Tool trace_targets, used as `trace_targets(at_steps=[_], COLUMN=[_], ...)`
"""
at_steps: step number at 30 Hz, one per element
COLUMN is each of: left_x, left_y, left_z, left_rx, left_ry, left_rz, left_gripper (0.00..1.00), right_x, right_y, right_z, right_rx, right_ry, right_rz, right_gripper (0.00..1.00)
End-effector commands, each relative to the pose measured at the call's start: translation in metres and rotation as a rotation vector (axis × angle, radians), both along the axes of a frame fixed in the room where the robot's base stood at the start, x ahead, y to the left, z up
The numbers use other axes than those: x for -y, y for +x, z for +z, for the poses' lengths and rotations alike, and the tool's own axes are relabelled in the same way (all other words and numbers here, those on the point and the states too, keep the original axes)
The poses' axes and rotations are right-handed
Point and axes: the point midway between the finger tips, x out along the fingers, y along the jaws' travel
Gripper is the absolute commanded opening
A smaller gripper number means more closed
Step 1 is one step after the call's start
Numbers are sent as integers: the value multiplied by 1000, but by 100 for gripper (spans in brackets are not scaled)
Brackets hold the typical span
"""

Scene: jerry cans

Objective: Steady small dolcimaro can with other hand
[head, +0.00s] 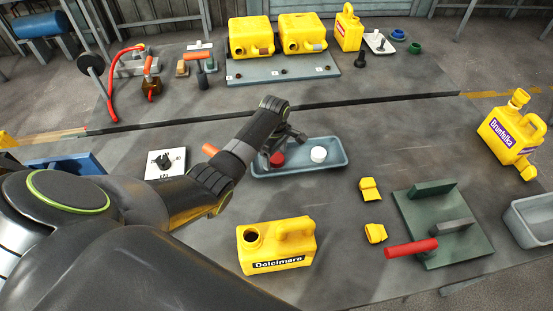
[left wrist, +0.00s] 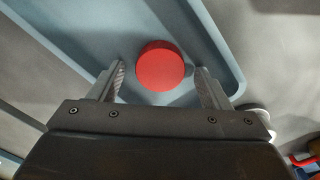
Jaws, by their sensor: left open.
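The yellow Dolcimaro can (head: 276,248) stands upright on the near part of the table in the head view, its label facing me. Its round mouth at the top left is dark and uncapped, its handle at the right. My left gripper (head: 284,142) is up over the blue-grey tray, well behind the can and not touching it. In the left wrist view the open left gripper (left wrist: 160,72) has its two fingers on either side of a red cap (left wrist: 160,66), with gaps at both sides. My right gripper is not in any view.
The tray (head: 333,170) also holds a white cap (head: 318,154). Two small yellow pieces (head: 369,189) and a green board with a red handle (head: 411,248) lie right of the can. A Brunfelka can (head: 509,132) stands far right. More yellow cans (head: 251,37) stand at the back.

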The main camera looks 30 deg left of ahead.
Motion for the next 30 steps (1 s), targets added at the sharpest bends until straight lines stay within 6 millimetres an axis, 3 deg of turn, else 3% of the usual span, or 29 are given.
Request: trace_targets(at_steps=[5, 16, 25, 30], left_x=[0, 0, 0, 0], left_y=[0, 0, 0, 1], left_z=[0, 0, 5, 27], left_rx=[0, 0, 0, 3], left_ry=[0, -1, 0, 0], left_rz=[0, 0, 0, -1], left_gripper=[71, 24, 23, 23], right_x=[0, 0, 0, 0], right_y=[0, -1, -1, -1], right_z=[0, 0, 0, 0], right_rx=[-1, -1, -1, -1], right_ry=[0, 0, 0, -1], right_rz=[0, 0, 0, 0], right_gripper=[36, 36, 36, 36])
